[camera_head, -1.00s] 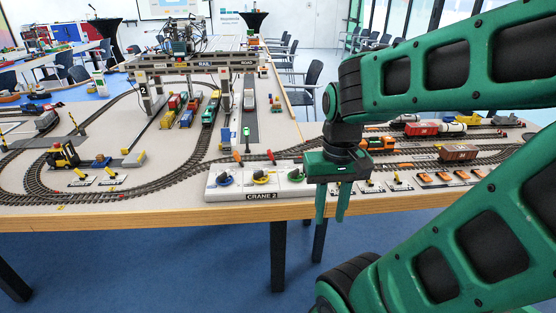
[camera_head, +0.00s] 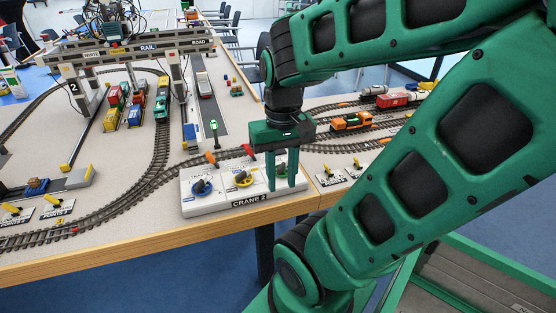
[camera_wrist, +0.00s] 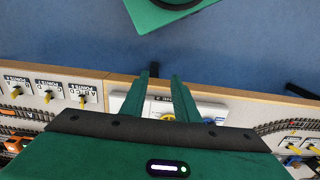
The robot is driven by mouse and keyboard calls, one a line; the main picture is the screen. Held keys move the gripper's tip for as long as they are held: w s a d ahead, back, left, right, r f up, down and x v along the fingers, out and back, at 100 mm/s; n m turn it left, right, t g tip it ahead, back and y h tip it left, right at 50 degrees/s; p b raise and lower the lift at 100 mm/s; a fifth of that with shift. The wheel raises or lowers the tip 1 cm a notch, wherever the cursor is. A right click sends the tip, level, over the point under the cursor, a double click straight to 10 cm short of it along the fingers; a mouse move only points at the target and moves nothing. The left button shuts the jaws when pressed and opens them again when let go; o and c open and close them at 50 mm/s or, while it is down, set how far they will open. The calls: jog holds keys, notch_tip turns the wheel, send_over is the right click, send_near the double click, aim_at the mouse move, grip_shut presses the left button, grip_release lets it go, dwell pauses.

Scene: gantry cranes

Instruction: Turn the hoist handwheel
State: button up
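A white control panel (camera_head: 205,207) marked CRANE 2 sits at the table's front edge. It bears a blue handwheel (camera_head: 202,187), a yellow handwheel (camera_head: 243,178) and a green one (camera_head: 281,169). I cannot read which is the hoist handwheel. My gripper (camera_head: 283,183) points down at the panel's right end, empty, with its fingers apart. The green handwheel shows partly between and behind the fingers; I cannot tell whether they touch it. In the wrist view my gripper (camera_wrist: 160,76) has the panel (camera_wrist: 213,108) beyond it, and a bit of yellow handwheel (camera_wrist: 167,117) shows.
Model tracks curve behind the panel. A small green signal (camera_head: 214,128) stands behind it, and an orange locomotive (camera_head: 350,121) is to the right. The gantry crane (camera_head: 145,50) stands at the back left. Small point levers (camera_head: 327,178) lie right of the panel.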

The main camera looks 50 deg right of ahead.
jog(key=d+r, duration=0.1)
jog(key=m, duration=0.9)
send_over(282, 163)
jog(key=f, duration=0.2)
notch_tip(282, 163, down, 10)
jog(key=shift+a+f, duration=0.1)
jog(key=shift+f, duration=0.15)
grip_shut()
